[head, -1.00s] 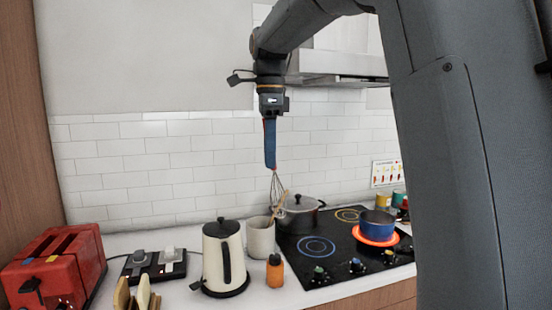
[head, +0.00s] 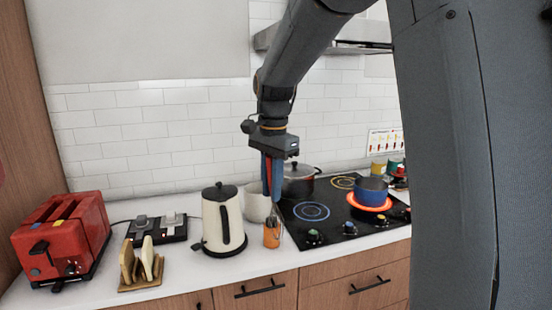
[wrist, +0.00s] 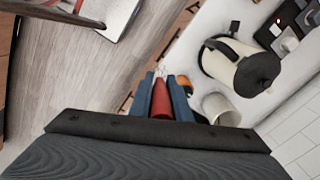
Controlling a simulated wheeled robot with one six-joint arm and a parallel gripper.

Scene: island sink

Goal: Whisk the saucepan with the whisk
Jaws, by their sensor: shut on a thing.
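My gripper (head: 272,176) points down with its blue fingers shut on the red handle of the whisk (wrist: 160,103). Its fingers also show in the wrist view (wrist: 160,100). The whisk's wires are thin and hard to make out; they appear to hang in front of the orange bottle in the head view. The blue saucepan (head: 371,188) stands on a glowing red burner at the right of the cooktop, apart from my gripper and to its right. I cannot see into the saucepan clearly, and it is not visible in the wrist view.
Under and around my gripper stand a cream crock (head: 255,207), an orange bottle (head: 271,236) and a cream kettle (head: 222,220). A dark lidded pot (head: 299,182) sits at the back of the cooktop (head: 332,215). A red toaster (head: 62,240) and bread rack (head: 141,268) are left.

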